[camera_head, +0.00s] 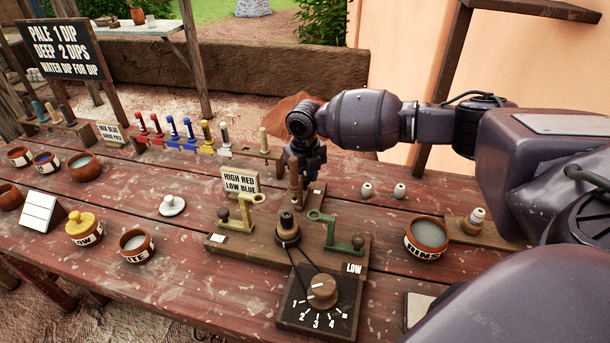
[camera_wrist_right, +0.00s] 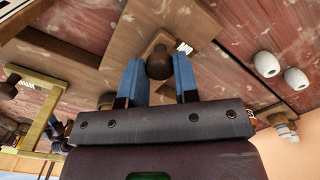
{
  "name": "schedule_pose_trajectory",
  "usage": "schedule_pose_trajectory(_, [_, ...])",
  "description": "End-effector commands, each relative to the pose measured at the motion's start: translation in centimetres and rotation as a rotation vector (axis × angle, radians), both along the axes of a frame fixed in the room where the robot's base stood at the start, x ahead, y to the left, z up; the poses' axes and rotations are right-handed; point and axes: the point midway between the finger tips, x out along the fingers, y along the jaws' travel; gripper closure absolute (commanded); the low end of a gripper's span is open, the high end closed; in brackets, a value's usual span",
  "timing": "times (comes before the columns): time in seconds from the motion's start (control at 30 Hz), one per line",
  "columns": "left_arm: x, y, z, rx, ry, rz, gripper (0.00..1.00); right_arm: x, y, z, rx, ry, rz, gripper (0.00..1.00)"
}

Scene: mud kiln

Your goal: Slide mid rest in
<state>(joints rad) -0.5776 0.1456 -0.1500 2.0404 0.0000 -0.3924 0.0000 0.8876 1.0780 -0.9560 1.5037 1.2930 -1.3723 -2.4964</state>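A wooden winding fixture (camera_head: 335,250) with several arms lies on the table. A brass rest (camera_head: 243,212) with a dark knob is on its left arm, and a green rest (camera_head: 340,238) is on its right arm. The mid rest is mostly hidden behind my right gripper (camera_head: 304,165) at the back arm; a brown upright post (camera_head: 296,180) shows below it. In the right wrist view, a dark round knob (camera_wrist_right: 159,63) lies between my blue right fingertips (camera_wrist_right: 160,74), close to both; I cannot tell if they grip it. My left gripper is out of view.
Coloured pegs line the back left.

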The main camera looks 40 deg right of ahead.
Motion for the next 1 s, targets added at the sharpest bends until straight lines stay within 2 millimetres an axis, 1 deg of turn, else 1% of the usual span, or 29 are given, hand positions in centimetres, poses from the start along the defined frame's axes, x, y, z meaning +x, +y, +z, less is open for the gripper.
schedule_pose_trajectory(0.03, [0.0,0.0,0.0,0.000,0.000,0.000,0.57,0.0,0.0,0.0,0.000,0.000,0.000,0.95])
schedule_pose_trajectory(0.07, [0.0,0.0,0.0,0.000,0.000,0.000,0.57,0.0,0.0,0.0,0.000,0.000,0.000,0.99])
schedule_pose_trajectory(0.1, [0.0,0.0,0.0,0.000,0.000,0.000,0.57,0.0,0.0,0.0,0.000,0.000,0.000,1.00])
schedule_pose_trajectory(0.37, [0.1,0.0,0.3,0.001,-0.004,-0.001,0.57,-0.2,0.3,0.2,0.000,-0.001,0.000,1.00])
schedule_pose_trajectory(0.63, [0.4,0.1,1.7,0.001,-0.018,0.001,0.57,-1.7,2.1,0.5,0.000,-0.003,0.002,1.00])
schedule_pose_trajectory(0.8, [-0.2,0.3,1.7,0.001,-0.008,0.005,0.57,-2.7,3.2,0.4,0.001,-0.002,0.001,1.00])
schedule_pose_trajectory(1.0, [-0.8,0.3,1.3,0.001,0.002,0.010,0.57,-2.9,3.5,0.1,0.002,0.001,0.002,1.00])
